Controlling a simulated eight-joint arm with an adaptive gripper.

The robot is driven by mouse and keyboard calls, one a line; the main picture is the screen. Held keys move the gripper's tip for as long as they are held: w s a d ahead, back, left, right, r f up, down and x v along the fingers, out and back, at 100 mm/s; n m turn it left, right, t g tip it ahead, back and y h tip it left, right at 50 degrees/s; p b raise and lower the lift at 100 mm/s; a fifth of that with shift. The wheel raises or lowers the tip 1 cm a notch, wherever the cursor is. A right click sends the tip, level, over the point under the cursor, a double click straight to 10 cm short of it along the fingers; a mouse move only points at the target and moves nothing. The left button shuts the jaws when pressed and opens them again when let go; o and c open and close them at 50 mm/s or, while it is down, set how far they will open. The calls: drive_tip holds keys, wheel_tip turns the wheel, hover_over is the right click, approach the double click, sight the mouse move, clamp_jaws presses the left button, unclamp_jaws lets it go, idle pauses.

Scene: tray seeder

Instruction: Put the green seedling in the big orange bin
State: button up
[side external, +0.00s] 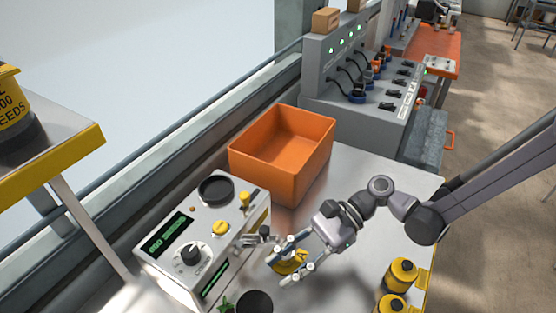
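The green seedling (226,303) shows as a few small green leaves at the bottom edge of the view, in front of the grey control box. Its lower part is cut off or hidden. The big orange bin (283,172) stands open on the bench behind the control box, and the part of its inside that shows looks empty. My gripper (277,270) is open, with its fingers apart, in front of the bin and up and to the right of the seedling. A yellow object (294,262) shows behind and between the fingers; I cannot tell whether they touch it.
The grey control box (228,207) with knobs and displays stands left of my gripper. A dark round cup (255,303) is right beside the seedling. Yellow canisters (403,272) stand at the bench's right front. A grey switch panel (365,104) is behind the bin.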

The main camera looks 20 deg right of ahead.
sight(227, 309)
drive_tip(key=s+a+m+h, duration=0.1)
drive_tip(key=a+m+t+h, duration=0.1)
drive_tip(key=a, duration=0.1)
drive_tip(key=s+a+m+h, duration=0.1)
drive_tip(key=h, duration=0.1)
drive_tip(key=shift+s+a, duration=0.3)
drive_tip(key=shift+s, duration=0.05)
wheel_tip(227, 309, up, 4)
drive_tip(key=s+a+f+m+t+h, duration=0.1)
drive_tip(key=s+a+m+t+h, duration=0.1)
drive_tip(key=m+t+h, duration=0.1)
drive_tip(key=shift+w+a+x, duration=0.1)
drive_tip(key=shift+w+x, duration=0.05)
drive_tip(key=shift+x, duration=1.6)
drive_tip(key=shift+w+a+x, duration=0.1)
drive_tip(key=shift+w+x, duration=0.05)
drive_tip(key=shift+x, duration=1.55)
drive_tip(key=shift+w+a+x, duration=0.1)
drive_tip(key=shift+w+x, duration=0.05)
drive_tip(key=shift+x, duration=1.6)
drive_tip(key=shift+r, duration=0.2)
drive_tip(key=c, duration=0.7)
